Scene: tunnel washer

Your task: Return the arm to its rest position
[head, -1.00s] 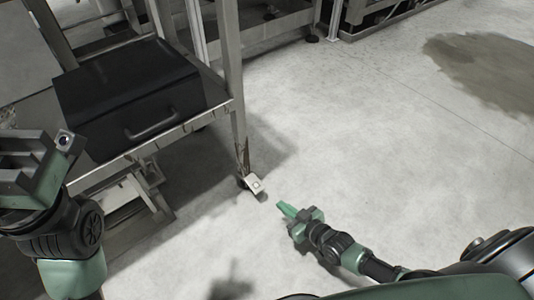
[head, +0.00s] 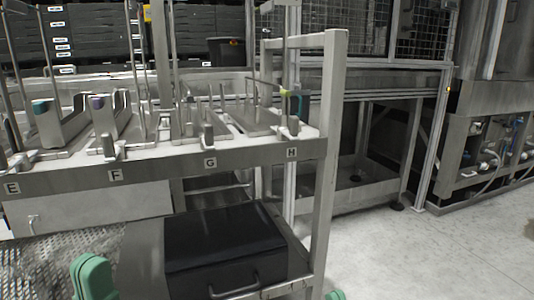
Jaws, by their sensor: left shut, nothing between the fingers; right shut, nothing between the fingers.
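My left gripper (head: 93,275) shows only as green fingers at the bottom left edge, in front of the perforated metal sheet. Its fingers are together with nothing between them. My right gripper (head: 336,295) shows only as a small green tip at the bottom edge, right of the rack's post. It is shut and empty. Both arms behind the grippers are out of view below. Neither gripper is seen touching anything.
A metal rack (head: 336,140) with slots lettered E to H stands in front. A black case (head: 225,245) with a handle lies on its lower shelf. A mesh-sided frame (head: 425,130) and machinery stand behind. Pale floor (head: 440,265) is clear at lower right.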

